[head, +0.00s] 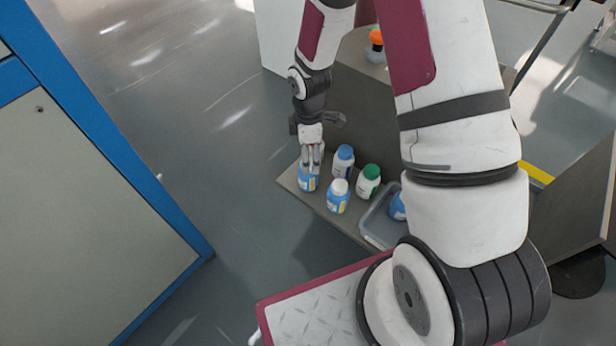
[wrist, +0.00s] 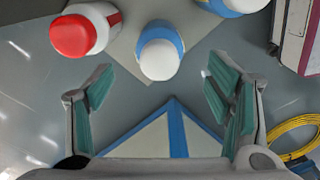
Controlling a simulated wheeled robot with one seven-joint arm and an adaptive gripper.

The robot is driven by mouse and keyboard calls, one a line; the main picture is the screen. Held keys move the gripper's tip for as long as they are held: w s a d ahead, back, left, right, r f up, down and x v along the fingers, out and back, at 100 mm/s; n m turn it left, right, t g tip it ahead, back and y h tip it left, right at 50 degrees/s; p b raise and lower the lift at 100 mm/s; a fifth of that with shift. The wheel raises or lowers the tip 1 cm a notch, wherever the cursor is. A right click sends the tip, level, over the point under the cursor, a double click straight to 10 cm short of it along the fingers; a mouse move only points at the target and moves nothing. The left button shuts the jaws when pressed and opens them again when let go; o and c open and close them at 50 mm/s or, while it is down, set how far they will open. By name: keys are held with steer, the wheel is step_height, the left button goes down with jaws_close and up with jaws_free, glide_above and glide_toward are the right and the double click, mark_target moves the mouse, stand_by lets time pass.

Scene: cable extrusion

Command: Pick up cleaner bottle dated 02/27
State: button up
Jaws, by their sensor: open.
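Several cleaner bottles stand on a low grey shelf in the head view: a blue bottle with a white cap (head: 338,197), a bottle with a blue cap (head: 344,159), and a white bottle with a green cap (head: 368,181). Another blue bottle (head: 308,183) stands at the left corner, just below my gripper (head: 313,160), its top hidden. In the wrist view my gripper (wrist: 160,80) is open and empty. No date is readable.
A grey tray (head: 374,222) holds a blue bottle (head: 397,207) at the right of the shelf (head: 290,184). A blue-edged cabinet (head: 95,210) stands at left. A yellow coiled cable (wrist: 292,135) shows at right in the wrist view. Open floor lies left of the shelf.

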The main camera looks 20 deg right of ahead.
step_height(320, 180, down, 9)
steer(key=b, duration=0.3)
steer(key=shift+b, duration=0.4)
steer(key=shift+c, duration=0.5)
steer(key=c, duration=1.3)
